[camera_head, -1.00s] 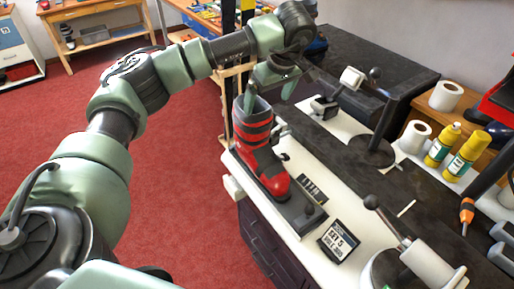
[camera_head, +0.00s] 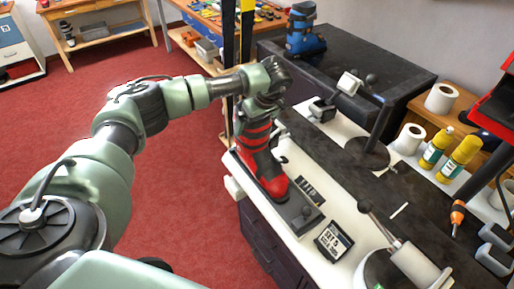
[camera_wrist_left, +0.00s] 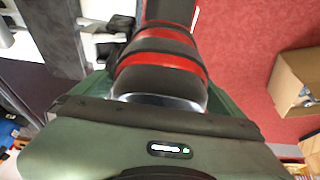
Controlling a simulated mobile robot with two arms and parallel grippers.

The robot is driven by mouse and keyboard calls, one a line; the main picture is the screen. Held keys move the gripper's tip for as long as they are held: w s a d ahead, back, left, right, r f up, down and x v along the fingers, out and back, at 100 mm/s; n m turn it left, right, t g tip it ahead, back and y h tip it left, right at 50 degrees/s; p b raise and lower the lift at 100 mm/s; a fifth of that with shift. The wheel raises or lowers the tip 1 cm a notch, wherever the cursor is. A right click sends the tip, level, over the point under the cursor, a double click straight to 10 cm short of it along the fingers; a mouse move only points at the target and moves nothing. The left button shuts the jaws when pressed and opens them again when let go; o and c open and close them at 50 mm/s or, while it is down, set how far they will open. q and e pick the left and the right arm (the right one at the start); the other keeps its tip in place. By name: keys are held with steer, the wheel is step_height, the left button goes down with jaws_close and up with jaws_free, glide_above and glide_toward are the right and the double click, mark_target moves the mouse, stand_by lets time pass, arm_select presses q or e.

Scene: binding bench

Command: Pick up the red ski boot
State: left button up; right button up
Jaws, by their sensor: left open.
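The red ski boot (camera_head: 262,160), red with dark grey bands, stands upright on a dark plate (camera_head: 298,212) on the white bench. It also shows close up in the left wrist view (camera_wrist_left: 165,60). My left gripper (camera_head: 262,108) is right at the top of the boot's shaft and hides its upper rim in the head view. In the wrist view the green fingers lie to either side of the shaft, open; whether they touch it I cannot tell. My right gripper is not in view.
A sign reading SET 5 (camera_head: 333,240) stands in front of the plate. A clamp stand (camera_head: 368,150) and a grey lever handle (camera_head: 415,262) rise to the right. A blue boot (camera_head: 304,32) stands on the black cabinet (camera_head: 350,62) behind. A cardboard box (camera_wrist_left: 300,80) sits on the red floor.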

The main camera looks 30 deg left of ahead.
arm_select(q)
steer(key=shift+f, duration=0.15)
steer(key=shift+c, duration=0.3)
steer(key=c, duration=1.5)
steer(key=shift+w+r, duration=0.1)
steer(key=shift+r, duration=0.1)
steer(key=shift+c, duration=0.8)
steer(key=shift+r, duration=0.1)
